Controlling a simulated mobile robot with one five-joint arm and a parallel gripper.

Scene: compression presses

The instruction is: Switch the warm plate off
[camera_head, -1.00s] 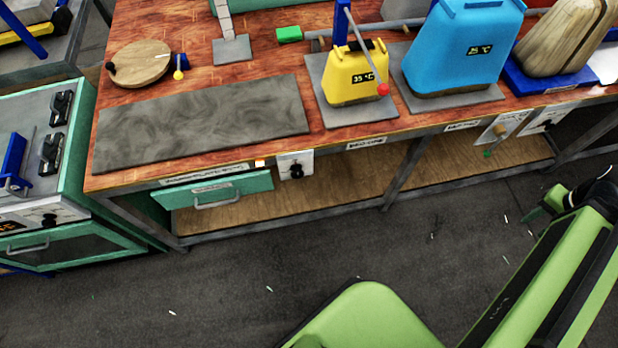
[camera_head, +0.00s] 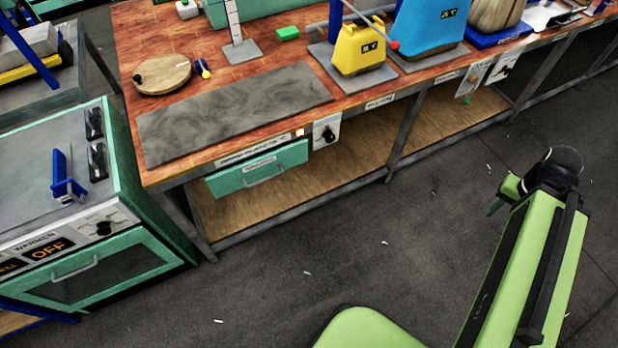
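A flat dark grey plate (camera_head: 235,112) lies on the left part of the wooden bench. Below it, on the bench's front edge, is a blurred label (camera_head: 253,149) that seems to include "plate". A small pale-lit lamp (camera_head: 299,132) sits right of the label. Beside it is a white switch box with a black knob (camera_head: 327,133); the knob's setting is too small to read. My green arm is at the lower right, over the floor.
A green drawer (camera_head: 258,170) hangs under the bench below the label. At left stands a green warmer cabinet (camera_head: 85,270) whose display reads OFF.

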